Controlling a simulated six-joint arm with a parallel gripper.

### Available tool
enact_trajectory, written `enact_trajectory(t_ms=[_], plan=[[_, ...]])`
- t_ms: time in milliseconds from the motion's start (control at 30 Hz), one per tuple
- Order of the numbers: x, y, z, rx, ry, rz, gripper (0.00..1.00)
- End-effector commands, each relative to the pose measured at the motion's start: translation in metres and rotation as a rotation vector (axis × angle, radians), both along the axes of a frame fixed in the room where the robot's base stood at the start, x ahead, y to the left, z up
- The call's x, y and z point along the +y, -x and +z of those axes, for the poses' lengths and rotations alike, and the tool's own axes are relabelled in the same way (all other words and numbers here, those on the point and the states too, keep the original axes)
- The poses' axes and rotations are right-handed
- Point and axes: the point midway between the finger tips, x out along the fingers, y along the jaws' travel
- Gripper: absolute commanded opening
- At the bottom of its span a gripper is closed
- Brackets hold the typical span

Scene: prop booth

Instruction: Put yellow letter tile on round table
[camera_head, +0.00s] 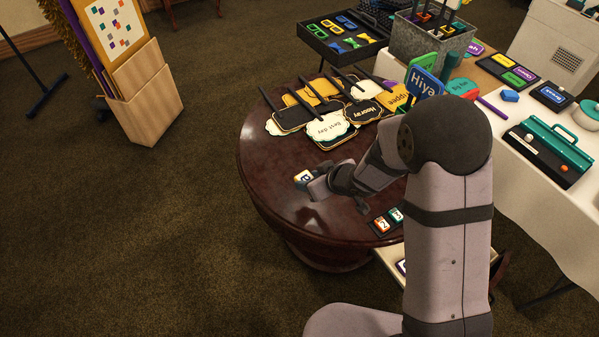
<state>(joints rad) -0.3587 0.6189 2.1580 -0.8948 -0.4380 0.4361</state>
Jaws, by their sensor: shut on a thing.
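The round table (262,172) is dark, glossy reddish wood and stands in the middle of the view. My gripper (306,181) is low over the left front part of its top, shut on a small tile (302,176). The tile shows a pale face with a dark letter and a little yellow at its edge. The gripper hides part of it. I cannot tell whether the tile touches the tabletop or is just above it.
Several sign paddles (333,128) cover the back of the round table. A dark tray with numbered tiles (381,226) lies at its front right. A white-covered table (530,180) with a teal box (552,145) stands right. The round table's left side is clear.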

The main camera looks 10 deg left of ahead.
Motion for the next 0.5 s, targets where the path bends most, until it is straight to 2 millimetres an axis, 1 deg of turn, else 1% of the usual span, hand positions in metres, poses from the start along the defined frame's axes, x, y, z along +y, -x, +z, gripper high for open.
enact_trajectory(t_ms=[300, 500], plan=[[0.0016, -0.0006, 0.0017, -0.001, -0.001, -0.083, 0.15], [0.0008, -0.0009, 0.0015, -0.001, 0.001, -0.106, 0.15]])
